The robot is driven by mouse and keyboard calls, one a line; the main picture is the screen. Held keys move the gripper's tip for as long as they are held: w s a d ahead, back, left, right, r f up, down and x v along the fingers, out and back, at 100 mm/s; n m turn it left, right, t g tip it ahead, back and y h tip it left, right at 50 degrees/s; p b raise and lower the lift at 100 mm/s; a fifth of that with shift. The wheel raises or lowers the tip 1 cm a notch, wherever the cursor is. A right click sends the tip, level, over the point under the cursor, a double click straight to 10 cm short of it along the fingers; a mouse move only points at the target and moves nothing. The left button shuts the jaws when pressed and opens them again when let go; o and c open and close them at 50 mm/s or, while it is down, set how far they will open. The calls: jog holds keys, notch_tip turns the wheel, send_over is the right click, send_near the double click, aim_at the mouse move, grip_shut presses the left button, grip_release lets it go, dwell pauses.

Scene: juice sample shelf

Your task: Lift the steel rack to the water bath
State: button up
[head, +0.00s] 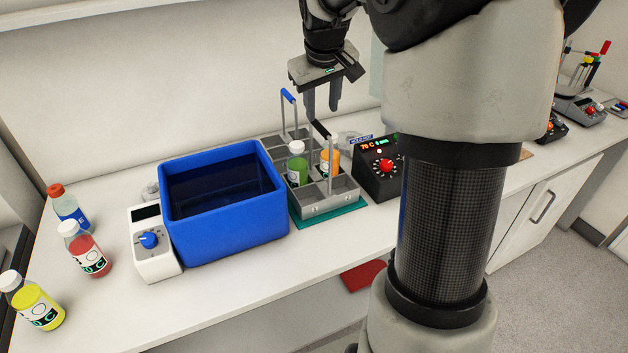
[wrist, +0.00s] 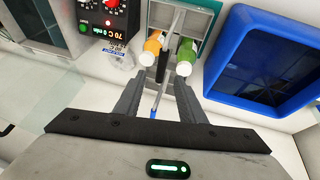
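The steel rack (head: 331,208) is a grey divided carrier standing on a teal mat (head: 333,225), right of the blue water bath (head: 232,233). It holds a green bottle (head: 297,170) and an orange bottle (head: 329,164), both white-capped. Thin posts rise from it to a blue grip (head: 288,96) and a black grip (head: 320,129). My gripper (head: 321,112) is above the rack, fingers pointing down. In the wrist view its fingers (wrist: 158,82) are apart, with the black grip (wrist: 164,64) showing between and beyond them. Contact cannot be told. The bath (wrist: 268,55) also shows there.
A white control unit (head: 152,243) with a blue knob adjoins the bath. A black heater (head: 377,168) reading 70 C stands close right of the rack. Red (head: 85,252), yellow (head: 31,303) and orange-capped (head: 67,205) bottles stand at the left. The bench front is clear.

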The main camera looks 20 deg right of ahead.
aim_at(320, 126)
jog(key=shift+x, duration=3.45)
jog(key=shift+s+a, duration=0.15)
grip_shut()
jog(key=shift+r, duration=0.1)
